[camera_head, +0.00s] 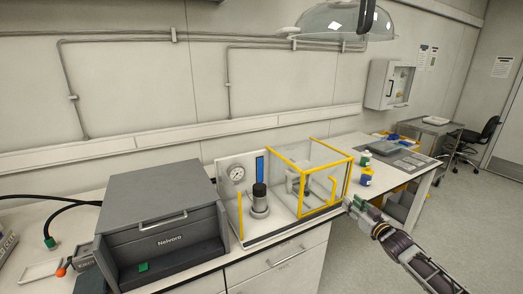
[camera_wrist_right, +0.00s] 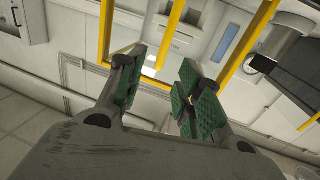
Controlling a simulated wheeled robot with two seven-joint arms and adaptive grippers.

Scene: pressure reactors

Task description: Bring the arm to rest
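My right gripper (camera_head: 357,205) is at the front right corner of the yellow-framed clear guard box (camera_head: 333,158), in front of the bench edge. In the right wrist view the two green-padded fingers of the right gripper (camera_wrist_right: 164,88) stand apart with a gap between them and nothing held. The yellow frame bars (camera_wrist_right: 176,30) show beyond the fingers in that view. Whether the gripper touches the frame cannot be told. My left gripper is in neither view.
A pressure reactor (camera_head: 260,201) with a gauge (camera_head: 237,174) stands left of the guard. A dark grey Nelvoro box (camera_head: 165,250) sits further left. Small bottles (camera_head: 366,177) stand right of the guard. A clear dome lamp (camera_head: 340,20) hangs above. The floor at the right is free.

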